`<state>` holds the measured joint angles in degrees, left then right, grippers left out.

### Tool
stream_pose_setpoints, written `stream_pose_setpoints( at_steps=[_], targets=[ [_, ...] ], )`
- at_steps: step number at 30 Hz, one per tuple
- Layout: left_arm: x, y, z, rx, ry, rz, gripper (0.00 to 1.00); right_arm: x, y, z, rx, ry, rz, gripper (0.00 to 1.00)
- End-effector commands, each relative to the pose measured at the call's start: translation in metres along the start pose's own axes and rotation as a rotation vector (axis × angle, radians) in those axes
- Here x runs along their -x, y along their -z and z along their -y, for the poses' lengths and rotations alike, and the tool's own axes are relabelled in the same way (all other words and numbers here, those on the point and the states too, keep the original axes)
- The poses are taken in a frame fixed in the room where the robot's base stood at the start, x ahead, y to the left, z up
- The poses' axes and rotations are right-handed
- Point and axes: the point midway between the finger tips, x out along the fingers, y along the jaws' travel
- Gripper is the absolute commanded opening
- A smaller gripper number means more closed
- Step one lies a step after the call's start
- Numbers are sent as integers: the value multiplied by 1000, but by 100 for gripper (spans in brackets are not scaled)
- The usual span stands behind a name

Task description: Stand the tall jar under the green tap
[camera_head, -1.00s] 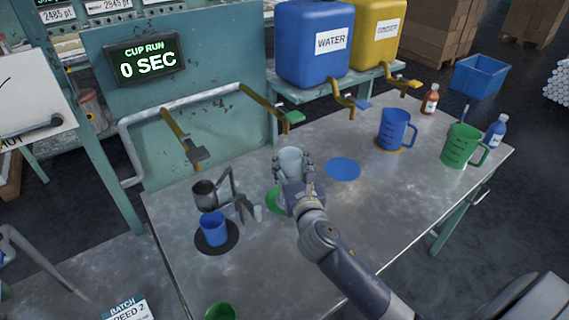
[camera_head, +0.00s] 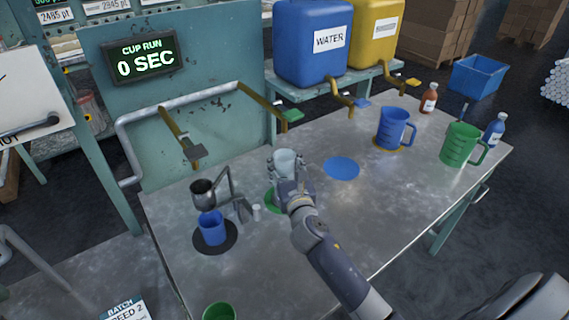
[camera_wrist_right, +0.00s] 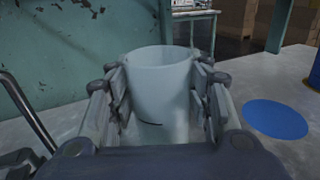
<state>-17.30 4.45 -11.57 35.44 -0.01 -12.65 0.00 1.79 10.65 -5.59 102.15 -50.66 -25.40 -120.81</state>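The tall jar (camera_head: 285,160) is a pale, translucent cylinder, upright near the middle of the table. It also shows in the right wrist view (camera_wrist_right: 160,85). My right gripper (camera_head: 286,172) has its fingers against both sides of the jar. The jar's base is hidden by the gripper, so I cannot tell whether it touches the table. The green tap (camera_head: 291,115) ends a brass pipe from the teal panel, above and slightly behind the jar. A green disc (camera_head: 271,203) shows partly beside the gripper, nearer me. My left gripper is not in view.
A metal cup on a stand (camera_head: 203,192) and a blue cup (camera_head: 212,227) on a black disc are left. A grey tap (camera_head: 194,152) hangs behind them. A bare blue disc (camera_head: 341,168), blue jug (camera_head: 394,128) and green jug (camera_head: 460,145) are right.

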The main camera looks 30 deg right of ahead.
Motion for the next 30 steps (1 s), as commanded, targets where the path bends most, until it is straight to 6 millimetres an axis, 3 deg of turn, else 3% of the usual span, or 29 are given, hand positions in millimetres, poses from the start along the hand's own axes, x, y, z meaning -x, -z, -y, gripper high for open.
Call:
stream_pose_setpoints(
  at_steps=[2, 14, 20, 30],
  targets=[
    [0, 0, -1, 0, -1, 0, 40, 0, 0, 0, 0, 0, -1, 65],
    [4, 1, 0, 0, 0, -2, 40, 0, -5, 0, 0, 0, 0, 65],
    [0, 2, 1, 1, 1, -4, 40, 30, 0, 0, 0, -2, -3, 65],
    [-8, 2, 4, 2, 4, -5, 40, 98, 0, 0, 0, -1, -2, 65]
  ],
)
